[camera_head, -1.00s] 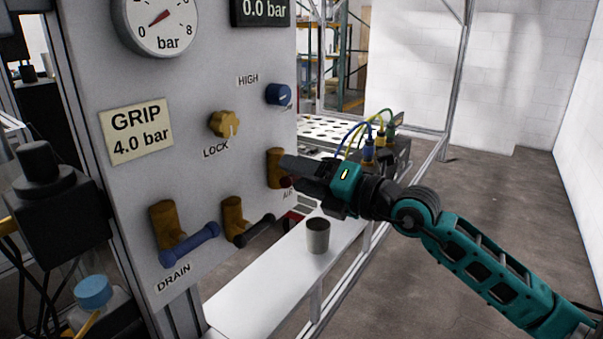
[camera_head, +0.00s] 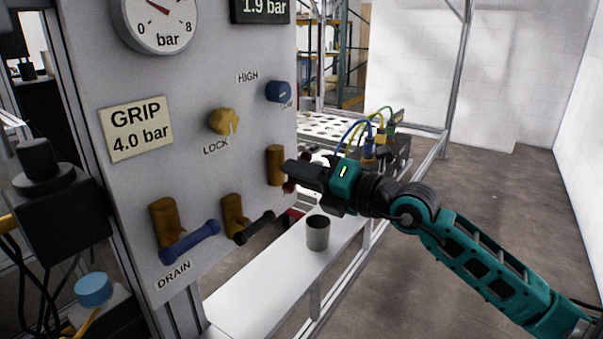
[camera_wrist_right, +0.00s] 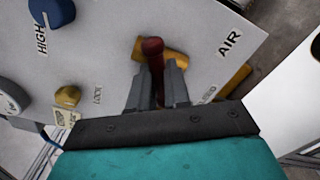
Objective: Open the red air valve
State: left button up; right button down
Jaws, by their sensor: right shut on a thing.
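The red air valve's handle (camera_head: 289,187) stands out from the panel beside its brass body (camera_head: 275,165). In the right wrist view the red handle (camera_wrist_right: 153,52) lies between my fingers, in front of the brass body (camera_wrist_right: 175,58) near the AIR label. My right gripper (camera_head: 296,172) is shut on this handle; the fingers (camera_wrist_right: 157,82) hide part of it. The round gauge (camera_head: 157,15) has its needle off zero, and the digital display (camera_head: 262,8) reads 1.9 bar. My left gripper is not in view.
The panel also carries a yellow LOCK knob (camera_head: 224,122), a blue HIGH knob (camera_head: 279,91), a blue DRAIN handle (camera_head: 190,243) and a black handle (camera_head: 255,228). A grey cup (camera_head: 317,233) stands on the white shelf (camera_head: 262,277) below. Open floor lies to the right.

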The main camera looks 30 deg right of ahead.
jog(key=shift+r+n, duration=0.1)
jog(key=shift+n, duration=0.2)
jog(key=n+b, duration=0.3)
jog(key=n, duration=0.2)
jog(key=n+b, duration=0.4)
jog(key=n, duration=0.1)
jog(key=n+b, duration=0.4)
jog(key=n, duration=0.1)
jog(key=shift+f+n, duration=0.25)
jog(key=shift+n, duration=0.05)
jog(key=c, duration=1.8)
grip_release()
jog(key=shift+n+b, duration=0.7)
jog(key=shift+b, duration=0.05)
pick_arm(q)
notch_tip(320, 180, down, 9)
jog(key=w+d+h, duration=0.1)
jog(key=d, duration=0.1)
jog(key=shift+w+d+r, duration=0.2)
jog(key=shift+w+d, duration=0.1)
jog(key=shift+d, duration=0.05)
pick_arm(e)
jog(key=shift+o, duration=0.4)
jog(key=shift+r+n, duration=0.15)
jog(key=shift+n, duration=0.15)
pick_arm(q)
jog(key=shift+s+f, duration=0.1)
